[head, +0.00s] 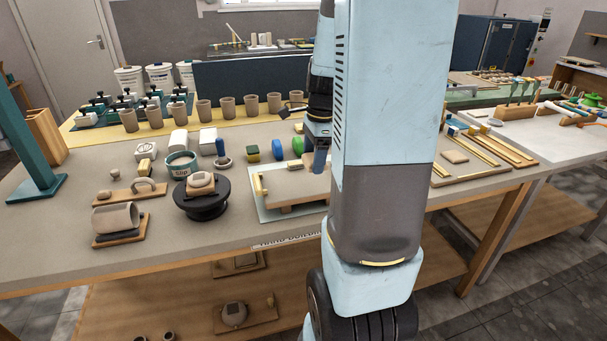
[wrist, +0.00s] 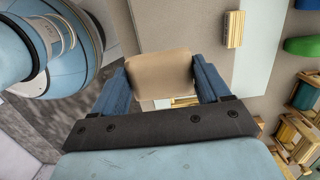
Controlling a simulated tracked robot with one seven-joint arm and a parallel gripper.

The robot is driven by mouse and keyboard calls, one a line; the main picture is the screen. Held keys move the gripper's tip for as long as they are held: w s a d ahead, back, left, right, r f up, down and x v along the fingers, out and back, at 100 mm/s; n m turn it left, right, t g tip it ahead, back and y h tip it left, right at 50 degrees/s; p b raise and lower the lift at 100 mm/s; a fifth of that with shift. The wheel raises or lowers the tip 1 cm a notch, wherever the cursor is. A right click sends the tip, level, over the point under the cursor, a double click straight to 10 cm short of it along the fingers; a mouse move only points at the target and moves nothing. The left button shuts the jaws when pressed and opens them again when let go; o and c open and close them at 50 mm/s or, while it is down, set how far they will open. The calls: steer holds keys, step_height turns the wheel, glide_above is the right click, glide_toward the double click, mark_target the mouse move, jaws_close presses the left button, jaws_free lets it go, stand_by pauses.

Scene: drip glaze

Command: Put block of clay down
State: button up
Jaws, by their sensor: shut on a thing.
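The block of clay (wrist: 158,68) is a tan, rounded slab in the wrist view, between the two blue fingers of my gripper (wrist: 161,84). The fingers are shut on its opposite sides. In the head view one blue finger of my gripper (head: 320,156) shows beside my arm, near the right end of a clay-coloured board (head: 285,185) on a pale mat (head: 267,212). I cannot tell how high the block is above the table.
A dark turntable (head: 202,206) with a clay piece, a slip tub (head: 181,164) and a tipped clay cylinder (head: 115,217) stand left of the mat. Green and blue tools (head: 277,147) lie behind it. Several cups line the back. Wooden strips (head: 480,155) lie right of my arm.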

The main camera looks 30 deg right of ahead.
mark_target(305, 156)
steer(key=w+f, duration=0.1)
steer(key=f, duration=0.1)
steer(key=w+a+f, duration=0.1)
steer(key=w+f, duration=0.1)
steer(key=shift+a, duration=0.1)
steer(key=shift+f, duration=1.5)
steer(key=shift+f, duration=0.1)
steer(key=o, duration=1.3)
steer(key=shift+c, duration=0.2)
